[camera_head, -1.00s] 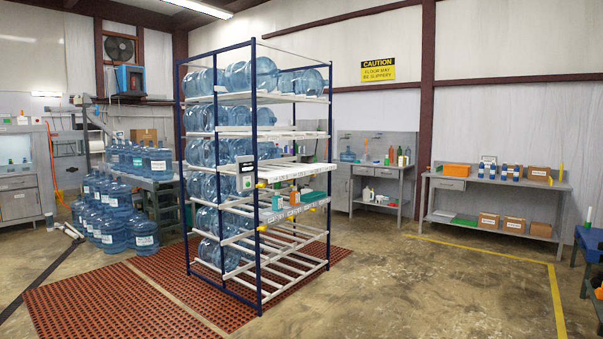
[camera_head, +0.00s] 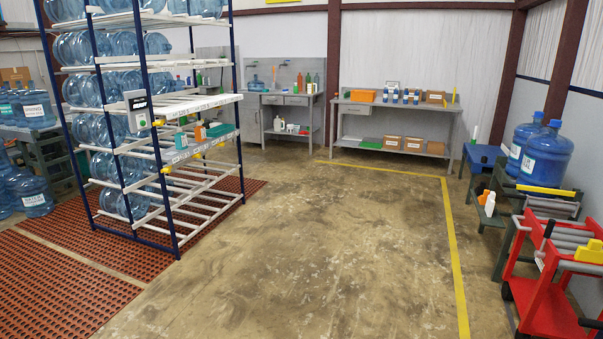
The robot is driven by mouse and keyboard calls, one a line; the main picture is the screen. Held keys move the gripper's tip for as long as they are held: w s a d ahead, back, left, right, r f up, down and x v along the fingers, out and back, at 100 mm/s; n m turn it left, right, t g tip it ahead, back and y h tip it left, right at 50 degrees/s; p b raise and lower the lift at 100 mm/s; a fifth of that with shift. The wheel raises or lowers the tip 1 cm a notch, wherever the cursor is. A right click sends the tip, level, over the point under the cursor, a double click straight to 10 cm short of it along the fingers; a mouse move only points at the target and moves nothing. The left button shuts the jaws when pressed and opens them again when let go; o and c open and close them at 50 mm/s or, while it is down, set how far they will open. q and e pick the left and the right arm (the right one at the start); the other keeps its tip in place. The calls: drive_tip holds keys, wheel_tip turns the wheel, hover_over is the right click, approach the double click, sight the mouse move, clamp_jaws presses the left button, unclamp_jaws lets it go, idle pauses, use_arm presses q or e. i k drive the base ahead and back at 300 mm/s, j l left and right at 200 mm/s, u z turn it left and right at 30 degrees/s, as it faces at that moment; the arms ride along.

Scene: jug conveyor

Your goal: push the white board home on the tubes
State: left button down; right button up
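A blue-framed rack (camera_head: 163,200) stands at the left with white tubes (camera_head: 190,205) at several levels. A white board (camera_head: 200,104) lies at about mid-height and juts out on the rack's right side. I cannot tell how far it sits on the tubes beneath it. Below it is a white labelled shelf edge (camera_head: 195,151) with small bottles and a green item on it. Neither of my grippers is in view.
Water jugs (camera_head: 95,92) fill the rack's left part. Benches (camera_head: 395,108) line the back wall. At right are large blue jugs (camera_head: 546,155) and a red cart (camera_head: 550,300). The concrete floor (camera_head: 320,240) between is clear, with a yellow line (camera_head: 455,250).

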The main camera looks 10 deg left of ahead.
sight(178, 111)
drive_tip(key=i+u, duration=0.35)
drive_tip(key=i, duration=2.2)
drive_tip(key=i+l+u, duration=0.1)
drive_tip(key=i, duration=2.2)
